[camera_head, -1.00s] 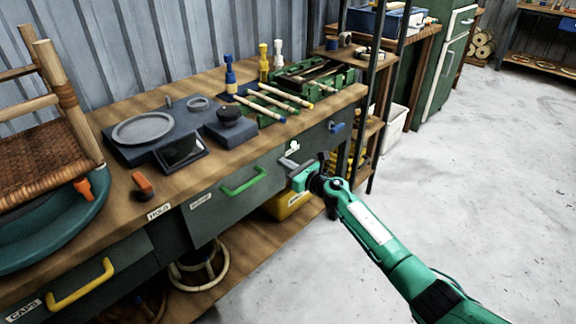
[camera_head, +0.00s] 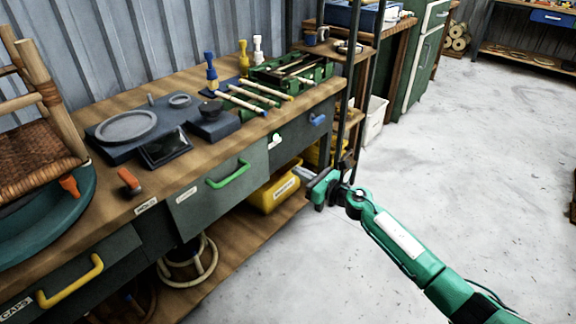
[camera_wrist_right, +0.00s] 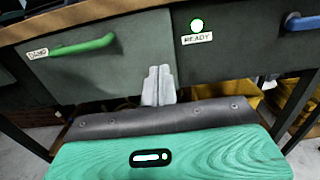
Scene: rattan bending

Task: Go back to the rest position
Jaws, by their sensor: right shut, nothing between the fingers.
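My right gripper (camera_head: 301,173) is shut and empty. It hangs in free space in front of the workbench, to the right of the green-handled drawer (camera_head: 222,185), touching nothing that I can see. In the right wrist view its pale fingertips (camera_wrist_right: 159,84) are together, with the green handle (camera_wrist_right: 82,46) to their left and the READY label (camera_wrist_right: 197,38) to their upper right. My left gripper is not in view.
The bench top (camera_head: 125,205) holds a dark station with a round plate (camera_head: 126,127), and a green rack (camera_head: 290,72). A chair (camera_head: 35,165) sits on a teal turntable at left. A yellow bin (camera_head: 275,190) stands below. The floor at right is clear.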

